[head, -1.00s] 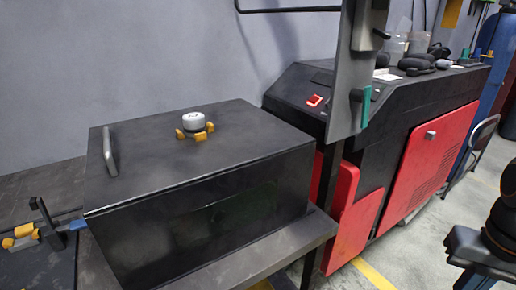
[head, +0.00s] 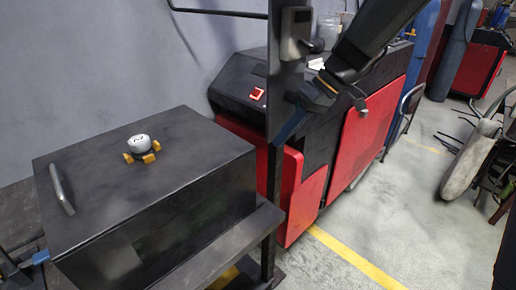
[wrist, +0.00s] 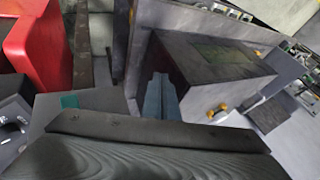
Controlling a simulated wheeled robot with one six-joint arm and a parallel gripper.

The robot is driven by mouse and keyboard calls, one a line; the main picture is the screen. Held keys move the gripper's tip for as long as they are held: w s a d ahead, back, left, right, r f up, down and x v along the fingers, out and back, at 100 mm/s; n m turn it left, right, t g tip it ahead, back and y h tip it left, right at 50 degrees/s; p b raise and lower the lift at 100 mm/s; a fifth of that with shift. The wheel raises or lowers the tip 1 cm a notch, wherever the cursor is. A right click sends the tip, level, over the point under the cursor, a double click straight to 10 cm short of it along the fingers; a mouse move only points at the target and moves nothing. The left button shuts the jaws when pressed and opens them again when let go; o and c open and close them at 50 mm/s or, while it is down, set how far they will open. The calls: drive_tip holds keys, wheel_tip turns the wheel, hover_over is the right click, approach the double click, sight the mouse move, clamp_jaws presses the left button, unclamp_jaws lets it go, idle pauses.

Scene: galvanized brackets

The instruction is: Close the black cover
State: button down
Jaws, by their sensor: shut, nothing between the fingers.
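A black box (head: 160,230) stands on a dark bench at the left of the head view. Its flat black cover (head: 105,185) lies level on top, with no gap that I can make out. A grey bar handle (head: 62,188) is at the cover's left edge. A white round knob on an orange base (head: 140,148) sits on the cover. The box also shows in the wrist view (wrist: 215,60), turned around. My gripper (head: 284,136) is shut and empty, pointing down-left, right of the box and apart from it. Its blue-grey fingers show in the wrist view (wrist: 160,100).
A black and red machine (head: 360,125) stands behind my gripper. A grey upright panel with a small box (head: 296,35) is close beside my arm. Grey floor with a yellow line (head: 355,258) is open at the front right. A wall is behind the box.

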drive_tip(key=w+a+p+x, duration=0.1)
drive_tip(key=p+x, duration=0.2)
drive_tip(key=x, duration=0.6)
drive_tip(key=shift+s+a+n, duration=0.3)
drive_tip(key=shift+a, duration=0.05)
drive_tip(key=shift+d+r, duration=0.1)
drive_tip(key=shift+r, duration=0.05)
